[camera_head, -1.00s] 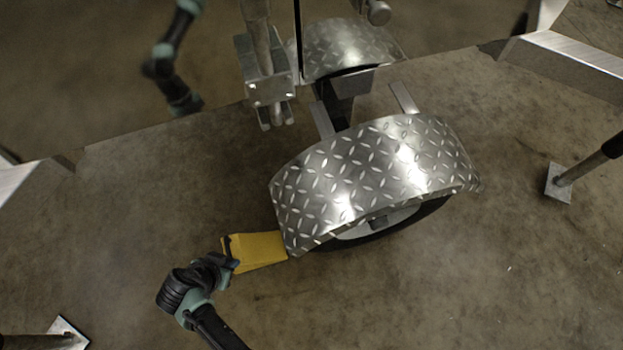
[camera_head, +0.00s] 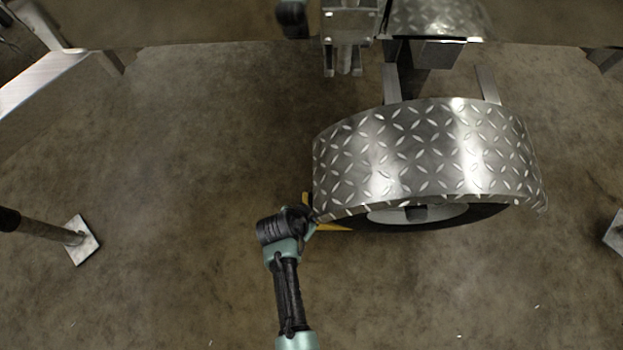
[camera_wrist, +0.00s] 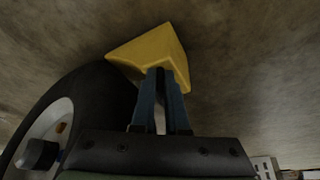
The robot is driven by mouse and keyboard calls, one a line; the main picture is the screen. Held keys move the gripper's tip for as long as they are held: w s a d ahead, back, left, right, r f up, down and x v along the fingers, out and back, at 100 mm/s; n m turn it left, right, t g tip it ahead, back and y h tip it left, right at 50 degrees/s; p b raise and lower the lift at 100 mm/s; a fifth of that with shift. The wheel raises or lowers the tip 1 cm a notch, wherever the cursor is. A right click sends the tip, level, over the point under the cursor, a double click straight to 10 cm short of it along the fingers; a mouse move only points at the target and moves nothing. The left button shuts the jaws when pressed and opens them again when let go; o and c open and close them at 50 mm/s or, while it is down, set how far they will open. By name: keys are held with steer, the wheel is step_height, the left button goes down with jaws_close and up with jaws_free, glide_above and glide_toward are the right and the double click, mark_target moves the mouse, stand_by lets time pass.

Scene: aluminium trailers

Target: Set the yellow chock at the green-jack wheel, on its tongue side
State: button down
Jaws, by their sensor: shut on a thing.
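My gripper (camera_head: 311,217) is shut on the yellow chock (camera_head: 335,227) at the left end of the wheel's fender. In the head view my gripper and the fender hide most of the chock. In the wrist view the fingers (camera_wrist: 161,80) grip one end of the chock (camera_wrist: 148,48), which lies close beside the tyre (camera_wrist: 92,98). I cannot tell whether it touches the tyre or rests on the floor. The wheel (camera_head: 465,215) shows below its fender in the head view. No green jack is visible, so I cannot confirm which wheel this is.
A diamond-plate fender (camera_head: 425,150) covers the wheel's top. A post with a square metal foot (camera_head: 82,240) stands at the left, another foot (camera_head: 615,232) at the right edge. The trailer frame (camera_head: 45,90) crosses the upper left. The floor between is clear.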

steer(key=shift+w+d+f, duration=0.15)
steer(key=shift+d+f, duration=0.3)
steer(key=shift+f, duration=0.2)
steer(key=c, duration=0.9)
jaws_free()
steer(key=p+v, duration=0.8)
steer(key=v, duration=0.4)
steer(key=shift+r, duration=0.15)
